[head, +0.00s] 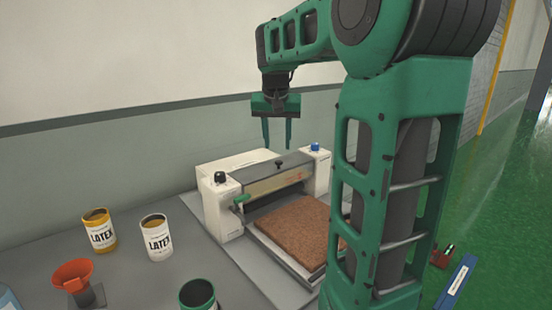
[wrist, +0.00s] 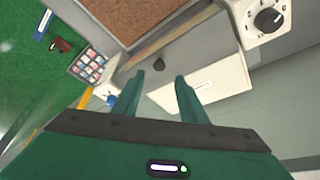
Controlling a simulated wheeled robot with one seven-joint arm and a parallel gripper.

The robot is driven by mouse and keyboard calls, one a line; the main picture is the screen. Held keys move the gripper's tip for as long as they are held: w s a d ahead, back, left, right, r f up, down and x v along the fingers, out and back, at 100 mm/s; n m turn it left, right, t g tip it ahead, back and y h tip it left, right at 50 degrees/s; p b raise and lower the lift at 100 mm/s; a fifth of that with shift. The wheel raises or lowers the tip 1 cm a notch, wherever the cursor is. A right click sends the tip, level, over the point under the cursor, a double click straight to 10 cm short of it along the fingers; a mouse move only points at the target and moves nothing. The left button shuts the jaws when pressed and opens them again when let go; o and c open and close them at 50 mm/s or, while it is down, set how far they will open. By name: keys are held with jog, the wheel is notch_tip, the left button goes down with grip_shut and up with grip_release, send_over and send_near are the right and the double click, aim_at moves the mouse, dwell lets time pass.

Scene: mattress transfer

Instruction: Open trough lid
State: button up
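The trough lid (head: 262,171) is a dark grey panel across the top of a white coating machine (head: 224,212). It looks closed, lying flat on the machine. A small black knob (head: 279,164) stands on it. In the wrist view the lid (wrist: 187,42) and knob (wrist: 159,66) lie just beyond the fingertips. My gripper (head: 277,144) hangs above the knob, pointing down. Its two green fingers are apart with nothing between them; in the wrist view my gripper (wrist: 160,77) shows the knob roughly centred past the gap. A small gap seems to separate fingertips and knob.
A brown mat (head: 292,222) lies on the machine's bed. A yellow latex can (head: 98,232), a white latex can (head: 157,240), a green can (head: 197,295) and an orange funnel (head: 73,273) stand on the grey table (head: 130,280). A wall stands behind.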

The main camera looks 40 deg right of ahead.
aim_at(278, 161)
jog(key=x, duration=0.7)
jog(key=shift+c, duration=0.4)
